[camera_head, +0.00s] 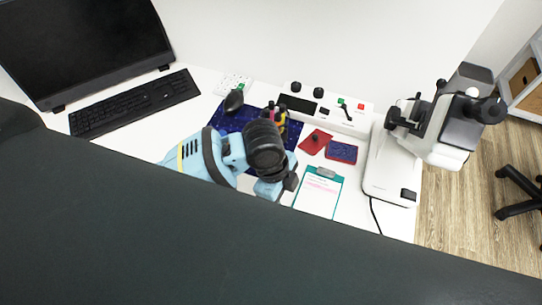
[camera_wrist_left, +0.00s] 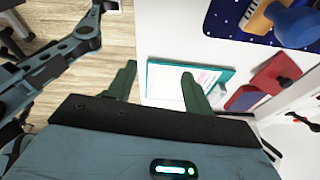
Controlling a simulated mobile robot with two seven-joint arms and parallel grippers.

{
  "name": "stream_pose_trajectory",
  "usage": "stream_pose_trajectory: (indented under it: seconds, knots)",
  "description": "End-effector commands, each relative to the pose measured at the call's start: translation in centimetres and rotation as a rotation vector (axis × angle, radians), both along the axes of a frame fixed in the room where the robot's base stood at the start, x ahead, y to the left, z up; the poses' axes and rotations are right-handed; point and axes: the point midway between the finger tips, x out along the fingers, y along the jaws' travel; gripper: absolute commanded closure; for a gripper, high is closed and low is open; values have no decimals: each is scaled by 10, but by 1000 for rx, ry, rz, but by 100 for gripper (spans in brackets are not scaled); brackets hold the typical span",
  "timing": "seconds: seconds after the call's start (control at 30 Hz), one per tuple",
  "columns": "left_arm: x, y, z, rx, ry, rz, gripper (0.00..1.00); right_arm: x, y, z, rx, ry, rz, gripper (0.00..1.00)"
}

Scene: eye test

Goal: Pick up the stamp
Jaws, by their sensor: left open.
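A small dark-handled thing, likely the stamp (camera_head: 315,137), stands on a red pad (camera_head: 305,147) right of the blue mat. In the left wrist view, a dark piece, likely the same stamp (camera_wrist_left: 287,81), shows at the right edge by the red pad (camera_wrist_left: 268,74). My left gripper (camera_wrist_left: 158,88) is open and empty, its two green fingers apart. Beyond its fingers lies the teal clipboard (camera_wrist_left: 157,78), with the pads farther right. In the head view my left arm reaches over the desk; its fingertips cannot be made out. My right gripper is not clearly seen in either view.
A second pad (camera_head: 341,152) with a blue face lies beside the red one. A white control box (camera_head: 325,108) stands behind, a microscope (camera_head: 390,170) to the right. A keyboard (camera_head: 133,103) lies left.

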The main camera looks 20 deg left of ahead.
Motion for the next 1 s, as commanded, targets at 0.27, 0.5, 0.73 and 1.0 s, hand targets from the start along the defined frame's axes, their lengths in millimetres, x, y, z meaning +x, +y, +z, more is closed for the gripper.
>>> stream_pose_trajectory:
  seconds: [0.27, 0.5, 0.73, 1.0]
  knots:
    - [69, 42, 34, 169, -44, -228, 48, 0, 3, 0, 6, 0, -5, 64]
    - [100, 69, 57, 242, -44, -303, 48, 0, 5, 0, 14, 0, -14, 64]
    - [104, 74, 60, 252, -43, -313, 48, 0, 5, 0, 13, 0, -13, 64]
    - [103, 73, 39, 252, -40, -312, 48, -2, 4, -3, 8, 8, -7, 64]
